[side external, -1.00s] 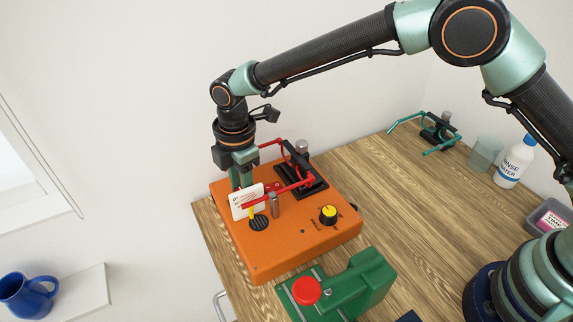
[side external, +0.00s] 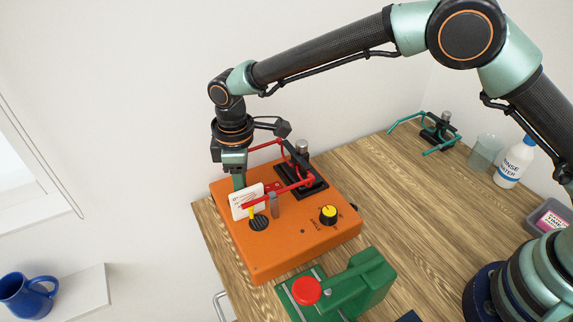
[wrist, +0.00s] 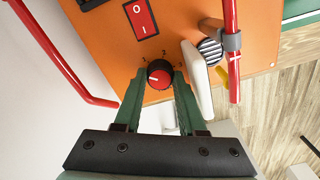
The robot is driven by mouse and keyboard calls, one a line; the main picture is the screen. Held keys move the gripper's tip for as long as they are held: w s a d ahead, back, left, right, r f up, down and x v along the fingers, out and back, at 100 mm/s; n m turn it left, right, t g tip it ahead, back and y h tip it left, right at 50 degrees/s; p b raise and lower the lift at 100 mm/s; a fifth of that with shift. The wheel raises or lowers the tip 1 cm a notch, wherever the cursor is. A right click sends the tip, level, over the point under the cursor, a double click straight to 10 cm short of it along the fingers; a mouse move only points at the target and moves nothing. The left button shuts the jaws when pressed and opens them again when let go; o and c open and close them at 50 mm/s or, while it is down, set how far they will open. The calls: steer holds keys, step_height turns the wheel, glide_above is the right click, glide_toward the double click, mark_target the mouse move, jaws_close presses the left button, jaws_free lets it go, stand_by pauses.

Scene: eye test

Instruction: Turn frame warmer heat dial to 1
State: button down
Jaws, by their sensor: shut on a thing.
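The orange frame warmer (side external: 290,251) stands on the wooden table. In the wrist view a black dial with a red face (wrist: 160,73) sits on its orange top, with numbers 1, 2 and 3 around it. The dial's white mark points left in that view, roughly toward the 1 side; the exact setting is hard to tell. My gripper (wrist: 159,80) is shut on this dial, one green finger at each side. In the side view my gripper (side external: 240,184) reaches down behind a white card (side external: 246,204), which hides the dial and fingertips.
Red glasses (side external: 290,189) sit on a black stand close beside my gripper. A red rocker switch (wrist: 141,19) is near the dial. A yellow-faced angle dial (side external: 328,214), a green device with red button (side external: 307,291) and a rinse bottle (side external: 514,162) are further off.

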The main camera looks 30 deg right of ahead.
steer(key=shift+s+a+m, duration=0.1)
steer(key=shift+s+m, duration=0.05)
steer(key=shift+m, duration=2.05)
steer(key=shift+c, duration=2.4)
jaws_free()
steer(key=shift+r, duration=0.15)
step_height(320, 180, up, 12)
